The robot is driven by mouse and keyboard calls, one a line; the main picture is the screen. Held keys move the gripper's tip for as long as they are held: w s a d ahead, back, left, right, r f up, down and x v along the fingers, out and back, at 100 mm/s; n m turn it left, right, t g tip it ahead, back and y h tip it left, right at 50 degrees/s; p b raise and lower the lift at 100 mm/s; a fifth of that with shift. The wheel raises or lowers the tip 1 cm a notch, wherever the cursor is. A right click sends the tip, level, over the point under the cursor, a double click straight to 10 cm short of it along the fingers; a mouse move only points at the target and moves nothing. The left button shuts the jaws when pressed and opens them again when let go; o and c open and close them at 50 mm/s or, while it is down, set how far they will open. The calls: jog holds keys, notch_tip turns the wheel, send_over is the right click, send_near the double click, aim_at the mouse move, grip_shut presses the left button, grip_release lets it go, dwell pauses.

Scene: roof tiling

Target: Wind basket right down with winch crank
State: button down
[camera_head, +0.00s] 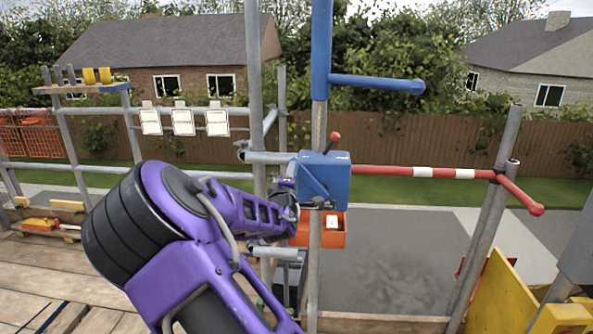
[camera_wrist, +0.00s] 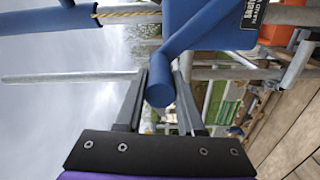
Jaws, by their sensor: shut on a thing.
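The winch (camera_head: 323,181) is a blue box on an upright post, with a red-knobbed lever (camera_head: 335,138) on top. In the wrist view its blue housing (camera_wrist: 207,22) fills the top. A blue crank handle (camera_wrist: 184,48) comes from it, and its round end lies between the two grey fingers of my gripper (camera_wrist: 159,76), which is shut on it. In the head view my purple arm reaches the winch from the left and mostly hides the crank. The orange basket (camera_head: 335,236) shows just below the winch, behind the post, with a pale item in it; its underside is partly hidden.
A blue jib arm (camera_head: 378,83) sticks out right above the winch. A red and white bar (camera_head: 425,172) runs right from the winch to scaffold poles (camera_head: 487,215). Plank decking (camera_head: 60,262) lies left. A yellow panel (camera_head: 500,298) stands at lower right. Grey paving lies beyond.

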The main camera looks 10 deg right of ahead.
jog(key=w+a+f+n+b, duration=0.1)
jog(key=a+f+n+b, duration=0.2)
jog(key=f+n+b, duration=0.6)
jog(key=shift+a+f+n, duration=0.3)
jog(key=shift+f+n, duration=1.9)
jog(key=shift+f, duration=0.55)
jog(key=shift+w, duration=0.1)
jog(key=c, duration=0.6)
grip_release()
jog(key=shift+o, duration=0.4)
jog(key=shift+d+r, duration=0.1)
